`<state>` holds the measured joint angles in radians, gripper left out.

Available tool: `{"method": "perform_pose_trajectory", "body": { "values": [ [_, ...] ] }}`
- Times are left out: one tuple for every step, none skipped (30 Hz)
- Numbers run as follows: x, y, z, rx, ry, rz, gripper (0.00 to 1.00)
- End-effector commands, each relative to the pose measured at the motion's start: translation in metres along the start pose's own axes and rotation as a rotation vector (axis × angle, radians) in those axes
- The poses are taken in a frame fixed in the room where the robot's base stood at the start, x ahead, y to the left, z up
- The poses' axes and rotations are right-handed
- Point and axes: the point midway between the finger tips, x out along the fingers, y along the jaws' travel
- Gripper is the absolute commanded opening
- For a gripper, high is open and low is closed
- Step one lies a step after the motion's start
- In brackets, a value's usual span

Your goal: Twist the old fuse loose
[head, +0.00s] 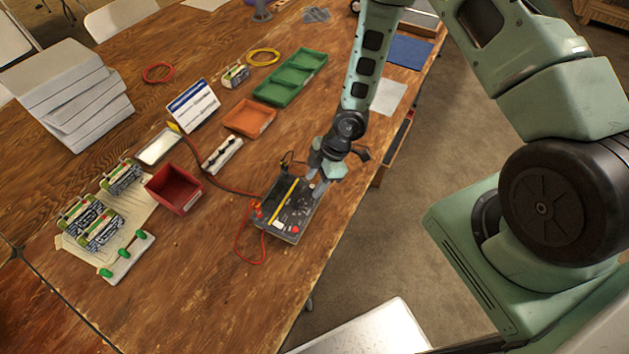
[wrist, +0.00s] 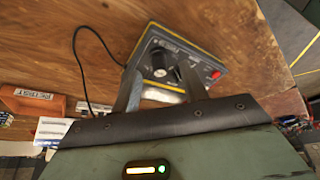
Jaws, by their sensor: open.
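The dark charger box (head: 275,222) sits near the table's right edge, with a yellow strip, a white label and a red button on its panel. It also shows in the wrist view (wrist: 225,55). My gripper (head: 318,188) is open and points down over the box's right part. In the wrist view, my two fingers (wrist: 160,72) stand apart with a black round cap (wrist: 159,58) beyond and between them. I cannot tell whether this cap holds the old fuse, or whether the fingers touch anything; no separate fuse is clear.
A red cable runs from the box's left side. A red bin (head: 173,190), an orange tray (head: 249,118), a green tray (head: 291,77), a white strip holder (head: 222,155) and several circuit modules stand to the left. The table front of the box is clear.

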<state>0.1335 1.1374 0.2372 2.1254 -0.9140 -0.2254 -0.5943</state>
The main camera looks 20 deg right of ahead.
Motion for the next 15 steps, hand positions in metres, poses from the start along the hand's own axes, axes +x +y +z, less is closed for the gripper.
{"method": "perform_pose_trajectory", "body": {
  "values": [
    [0.0036,-0.0002,0.0002,-0.001,-0.001,-0.001,0.44],
    [0.0053,-0.0001,0.0003,-0.001,-0.002,0.000,0.44],
    [0.0072,-0.0001,0.0003,-0.001,-0.002,0.000,0.44],
    [0.0083,-0.0001,0.0003,-0.001,-0.002,0.000,0.44],
    [0.0090,-0.0001,0.0004,-0.001,-0.002,0.000,0.44],
    [0.0096,-0.0001,0.0004,-0.001,-0.002,0.000,0.44],
    [0.0098,-0.0001,0.0005,0.000,-0.002,0.000,0.44],
    [0.0099,0.0000,0.0005,0.000,-0.002,0.001,0.44],
    [0.0099,0.0000,0.0005,0.000,-0.001,0.001,0.44],
    [0.0099,0.0000,0.0005,0.000,-0.001,0.001,0.44],
    [0.0098,0.0000,0.0005,0.000,-0.001,0.001,0.44],
    [0.0098,0.0000,0.0005,0.000,-0.001,0.001,0.44],
    [0.0097,0.0000,0.0005,0.000,-0.001,0.001,0.41],
    [0.0097,0.0000,0.0005,0.000,-0.001,0.001,0.33],
    [0.0097,0.0000,0.0005,0.000,-0.001,0.001,0.22]
  ]
}}
